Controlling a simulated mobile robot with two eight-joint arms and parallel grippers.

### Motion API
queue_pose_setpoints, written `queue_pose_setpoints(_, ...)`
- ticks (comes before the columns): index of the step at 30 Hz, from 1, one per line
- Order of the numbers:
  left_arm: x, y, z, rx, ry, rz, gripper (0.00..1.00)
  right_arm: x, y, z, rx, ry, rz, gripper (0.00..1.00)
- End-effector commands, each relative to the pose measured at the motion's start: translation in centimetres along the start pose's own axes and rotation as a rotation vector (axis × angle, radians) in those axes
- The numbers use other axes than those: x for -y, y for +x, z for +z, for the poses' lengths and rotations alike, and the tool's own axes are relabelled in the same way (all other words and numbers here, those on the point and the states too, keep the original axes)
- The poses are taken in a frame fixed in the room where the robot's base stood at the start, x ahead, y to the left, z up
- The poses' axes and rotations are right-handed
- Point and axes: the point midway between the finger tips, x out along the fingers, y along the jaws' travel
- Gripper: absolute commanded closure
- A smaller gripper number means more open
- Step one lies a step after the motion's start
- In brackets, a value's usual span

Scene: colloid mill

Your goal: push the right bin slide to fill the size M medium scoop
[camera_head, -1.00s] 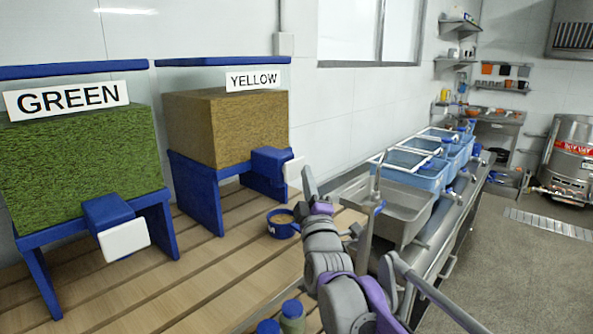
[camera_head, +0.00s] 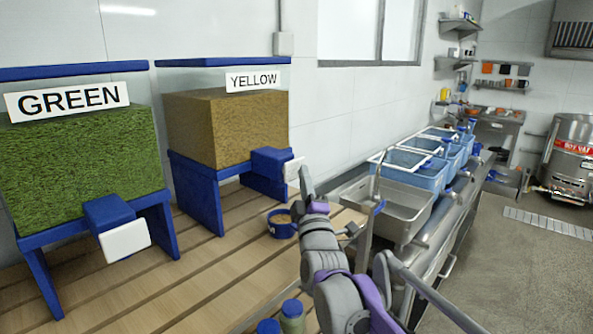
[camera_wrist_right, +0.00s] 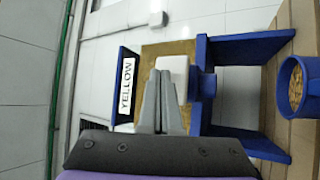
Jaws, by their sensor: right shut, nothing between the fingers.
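The right bin, labelled YELLOW (camera_head: 226,125), holds tan-brown grain on a blue stand; its sign also shows in the wrist view (camera_wrist_right: 126,86). Its blue slide (camera_head: 270,161) has a white push plate (camera_head: 292,169) facing right, also in the wrist view (camera_wrist_right: 176,76). A blue scoop (camera_head: 283,228) stands on the slatted table below the slide, upright, with brown grain in it (camera_wrist_right: 293,86). My right gripper (camera_head: 306,176) is shut and empty, its fingertips (camera_wrist_right: 160,76) close beside the white plate; I cannot tell whether they touch. My left gripper is not in view.
The GREEN bin (camera_head: 80,150) with its own white plate (camera_head: 124,240) stands at the left. Two blue-lidded jars (camera_head: 292,316) stand at the table's front edge. A metal sink (camera_head: 395,205) and blue basins (camera_head: 415,170) lie to the right.

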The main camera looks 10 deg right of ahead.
Motion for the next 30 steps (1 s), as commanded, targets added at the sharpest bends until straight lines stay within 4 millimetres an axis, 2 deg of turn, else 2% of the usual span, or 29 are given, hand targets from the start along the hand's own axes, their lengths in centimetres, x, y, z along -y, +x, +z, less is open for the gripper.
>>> queue_pose_setpoints(30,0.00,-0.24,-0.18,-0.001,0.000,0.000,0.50,0.56,0.84,-0.60,0.000,0.000,0.000,1.00)
